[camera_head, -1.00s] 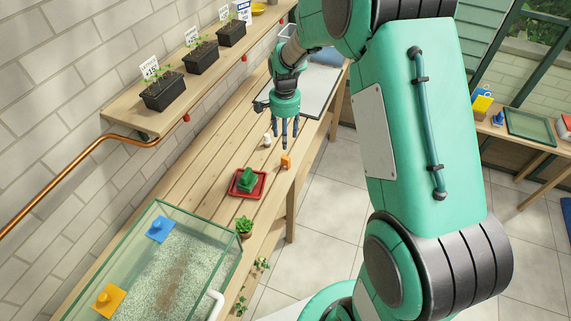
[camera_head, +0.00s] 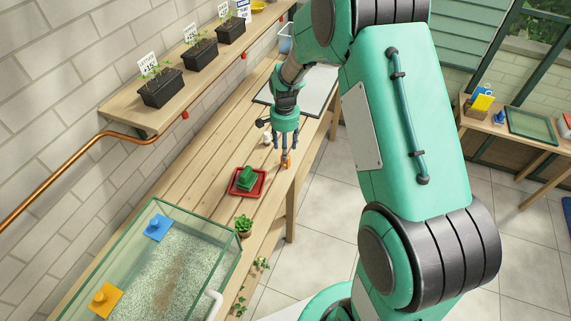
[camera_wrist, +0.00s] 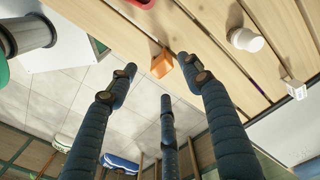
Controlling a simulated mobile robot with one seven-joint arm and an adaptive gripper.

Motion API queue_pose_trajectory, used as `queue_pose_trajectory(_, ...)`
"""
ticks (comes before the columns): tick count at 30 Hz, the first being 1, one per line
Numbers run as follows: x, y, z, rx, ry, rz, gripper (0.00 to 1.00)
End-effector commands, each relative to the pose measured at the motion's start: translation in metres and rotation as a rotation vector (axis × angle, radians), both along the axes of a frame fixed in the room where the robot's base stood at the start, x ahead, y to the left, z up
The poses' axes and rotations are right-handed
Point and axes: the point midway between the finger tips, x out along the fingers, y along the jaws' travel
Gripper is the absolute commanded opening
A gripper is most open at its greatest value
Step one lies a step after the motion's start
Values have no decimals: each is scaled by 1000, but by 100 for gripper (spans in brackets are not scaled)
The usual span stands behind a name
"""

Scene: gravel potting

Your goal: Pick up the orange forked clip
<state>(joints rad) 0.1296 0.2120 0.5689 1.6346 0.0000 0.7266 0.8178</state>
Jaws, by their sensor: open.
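The orange clip (camera_head: 286,161) stands on the wooden bench near its right edge; in the head view my gripper's fingers partly cover it. In the wrist view it shows as a small orange block (camera_wrist: 162,63) on the planks, and its fork is hard to make out. My gripper (camera_head: 285,163) has three dark blue fingers and points down over the clip. In the wrist view the fingers (camera_wrist: 164,88) are spread and empty, with the clip beyond their tips, between the left and right fingers. I cannot tell the exact gap.
A red tray (camera_head: 236,190) with a green block (camera_head: 247,177) sits left of the clip. A small white object (camera_head: 267,138) stands behind it, also in the wrist view (camera_wrist: 245,40). A glass tank (camera_head: 222,262) of gravel and a potted plant (camera_head: 244,224) are nearer.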

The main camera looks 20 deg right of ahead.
Motion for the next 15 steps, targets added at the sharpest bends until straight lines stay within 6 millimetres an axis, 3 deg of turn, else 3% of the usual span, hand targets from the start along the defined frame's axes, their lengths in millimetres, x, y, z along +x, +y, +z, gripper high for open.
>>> queue_pose_trajectory(4,0,0,-10,0,0,0,50)
queue_pose_trajectory(15,0,0,-11,0,0,0,50)
